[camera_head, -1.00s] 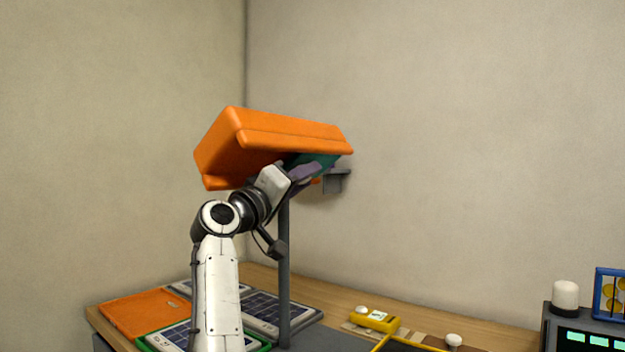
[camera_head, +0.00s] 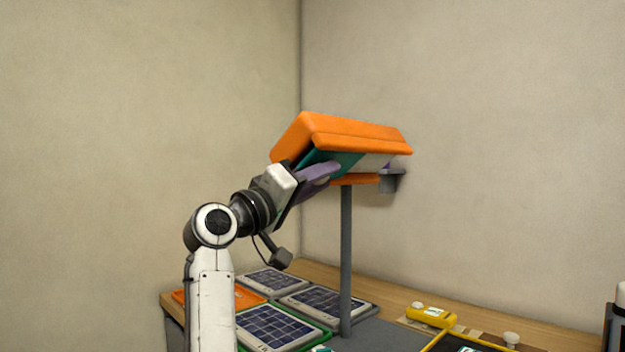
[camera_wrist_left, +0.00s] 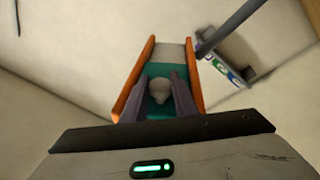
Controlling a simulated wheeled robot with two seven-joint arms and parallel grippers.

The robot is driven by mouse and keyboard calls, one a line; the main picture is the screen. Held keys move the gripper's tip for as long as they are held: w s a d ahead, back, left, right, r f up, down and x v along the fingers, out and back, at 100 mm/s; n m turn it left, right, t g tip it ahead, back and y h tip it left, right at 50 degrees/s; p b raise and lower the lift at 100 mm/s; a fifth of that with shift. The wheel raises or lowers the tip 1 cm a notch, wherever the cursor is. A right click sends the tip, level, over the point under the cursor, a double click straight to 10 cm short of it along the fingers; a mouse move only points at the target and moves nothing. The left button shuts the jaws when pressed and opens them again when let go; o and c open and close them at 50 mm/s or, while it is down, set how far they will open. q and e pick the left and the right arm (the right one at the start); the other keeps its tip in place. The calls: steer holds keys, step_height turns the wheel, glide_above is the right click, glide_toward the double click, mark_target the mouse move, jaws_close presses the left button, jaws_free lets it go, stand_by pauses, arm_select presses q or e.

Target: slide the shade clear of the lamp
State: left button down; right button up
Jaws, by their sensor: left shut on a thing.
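The shade (camera_head: 338,160) is a teal plate under an orange lamp housing (camera_head: 350,131); in the wrist view the shade (camera_wrist_left: 160,70) lies between two orange rails. A pale panel (camera_head: 372,162), likely the lamp face, shows beyond the shade's far end; it also shows in the wrist view (camera_wrist_left: 172,52). My left gripper (camera_head: 322,171) is under the housing, its purple fingers shut on a pale knob (camera_wrist_left: 160,89) on the shade. The fingers hide part of the shade. My right gripper is not in view.
A grey post (camera_head: 346,260) holds the housing above a wooden bench, close to my left arm. Solar panels (camera_head: 328,301), an orange tray (camera_head: 240,297) and a yellow meter (camera_head: 431,317) lie on the bench.

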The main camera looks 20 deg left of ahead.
arm_select(q)
steer(key=shift+f, duration=0.2)
steer(key=c, duration=1.8)
jaws_free()
steer(key=shift+o, duration=0.4)
steer(key=shift+s+a+r, duration=0.1)
steer(key=shift+s+a, duration=0.05)
steer(key=shift+s, duration=0.1)
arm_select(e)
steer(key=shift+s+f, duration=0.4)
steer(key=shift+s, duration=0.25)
arm_select(q)
steer(key=b+v, duration=0.1)
steer(key=v, duration=0.9)
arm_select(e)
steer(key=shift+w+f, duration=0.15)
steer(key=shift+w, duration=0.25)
arm_select(q)
steer(key=shift+s, duration=0.15)
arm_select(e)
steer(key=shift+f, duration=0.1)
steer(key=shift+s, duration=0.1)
